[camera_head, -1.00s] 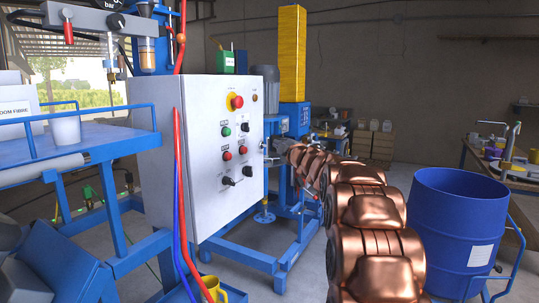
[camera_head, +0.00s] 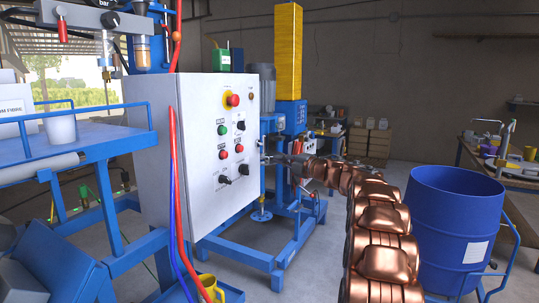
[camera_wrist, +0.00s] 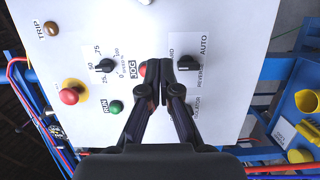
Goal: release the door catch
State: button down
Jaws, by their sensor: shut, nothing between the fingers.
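The white control cabinet (camera_head: 203,190) stands left of centre in the head view, its door closed. Its front carries a red emergency button (camera_head: 233,100), a green button (camera_head: 222,130) and black selector knobs (camera_head: 244,169). I cannot make out the door catch clearly in either view. My gripper (camera_head: 268,159) is by the cabinet's right edge. In the wrist view my gripper (camera_wrist: 160,64) is shut and empty, its fingertips together in front of the panel (camera_wrist: 215,20), between a red button (camera_wrist: 143,69) and the AUTO/REVERSE selector (camera_wrist: 187,63). Contact cannot be told.
A blue drum (camera_head: 450,230) stands right of my arm. A blue frame with a yellow column (camera_head: 289,50) is behind the cabinet. Red and blue hoses (camera_head: 174,200) hang before the cabinet's left side. A yellow mug (camera_head: 212,289) is low in front.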

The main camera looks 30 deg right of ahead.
aim_at(262, 144)
jog(key=p+x, duration=0.3)
jog(key=x, duration=0.6)
jog(key=shift+w+a+p, duration=0.1)
jog(key=shift+w+p, duration=0.15)
jog(key=shift+p, duration=0.1)
jog(key=shift+w, duration=0.3)
jog(key=shift+w+d+r+p, duration=0.1)
jog(key=shift+w+d+p, duration=0.1)
jog(key=shift+d+p, duration=0.35)
jog(key=shift+w+d+p, duration=0.65)
jog(key=shift+d+p, duration=0.35)
jog(key=shift+p, duration=0.3)
jog(key=shift+d, duration=0.1)
jog(key=shift+w+f+b, duration=0.1)
jog(key=shift+f+b, duration=0.2)
jog(key=shift+b, duration=0.35)
